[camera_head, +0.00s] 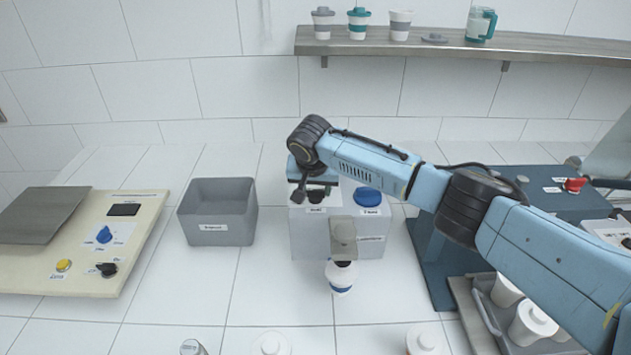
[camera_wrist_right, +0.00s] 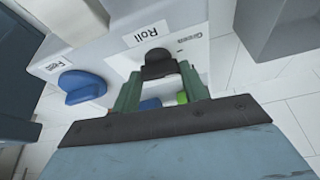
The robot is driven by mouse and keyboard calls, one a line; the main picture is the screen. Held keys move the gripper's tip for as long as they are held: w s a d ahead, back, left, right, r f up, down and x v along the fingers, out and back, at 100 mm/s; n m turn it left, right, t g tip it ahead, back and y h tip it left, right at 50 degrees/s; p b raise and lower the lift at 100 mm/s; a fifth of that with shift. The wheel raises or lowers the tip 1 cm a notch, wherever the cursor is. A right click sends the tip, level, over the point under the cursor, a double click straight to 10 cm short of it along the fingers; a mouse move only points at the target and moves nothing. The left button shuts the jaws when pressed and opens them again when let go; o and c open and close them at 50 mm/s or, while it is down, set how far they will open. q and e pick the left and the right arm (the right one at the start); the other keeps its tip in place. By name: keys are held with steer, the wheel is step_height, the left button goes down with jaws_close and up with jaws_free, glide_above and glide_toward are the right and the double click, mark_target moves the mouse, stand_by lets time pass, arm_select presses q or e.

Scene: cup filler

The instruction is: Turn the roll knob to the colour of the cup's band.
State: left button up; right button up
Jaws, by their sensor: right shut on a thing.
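The black roll knob (camera_wrist_right: 157,58) sits on the light filler machine (camera_head: 335,232), beside a label reading "Roll" (camera_wrist_right: 145,33). My right gripper (camera_wrist_right: 159,72) is shut on the knob, with a finger on each side. In the head view the right gripper (camera_head: 315,188) is above the machine top. Green (camera_wrist_right: 182,98) and blue (camera_wrist_right: 150,104) patches show between the fingers; a label beside the knob seems to read "Green". I cannot tell which colour the knob points at. The white cup (camera_head: 341,278) stands below the machine's spout, and its band is blue. My left gripper is out of view.
A larger blue knob (camera_head: 368,197) sits right of the roll knob on the machine. A grey bin (camera_head: 218,212) stands to the left, and a beige panel (camera_head: 85,240) lies further left. Lidded cups stand on the shelf (camera_head: 450,45). A crate of white cups (camera_head: 490,315) is at right.

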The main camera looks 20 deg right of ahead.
steer(key=m+h+p, duration=0.1)
steer(key=m+p, duration=0.1)
steer(key=shift+a+r+m+g, duration=0.1)
steer(key=shift+m+g, duration=0.2)
steer(key=shift+m+p, duration=0.35)
steer(key=shift+m, duration=0.55)
steer(key=shift+w+m+g+h, duration=0.1)
steer(key=shift+m+g+h, duration=0.2)
steer(key=shift+m, duration=0.2)
steer(key=shift+f+m+g+h+b, duration=0.2)
steer(key=shift+m+b, duration=0.25)
steer(key=shift+m, duration=0.15)
steer(key=shift+f+m+g+h+b, duration=0.1)
steer(key=shift+m+g+b, duration=0.1)
steer(key=shift+m+b, duration=0.3)
arm_select(q)
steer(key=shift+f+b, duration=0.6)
steer(key=shift+b, duration=0.75)
arm_select(e)
steer(key=shift+w+r+m+g, duration=0.15)
steer(key=shift+m+g, duration=0.25)
steer(key=shift+m, duration=1)
steer(key=shift+r, duration=0.1)
steer(key=o, duration=1)
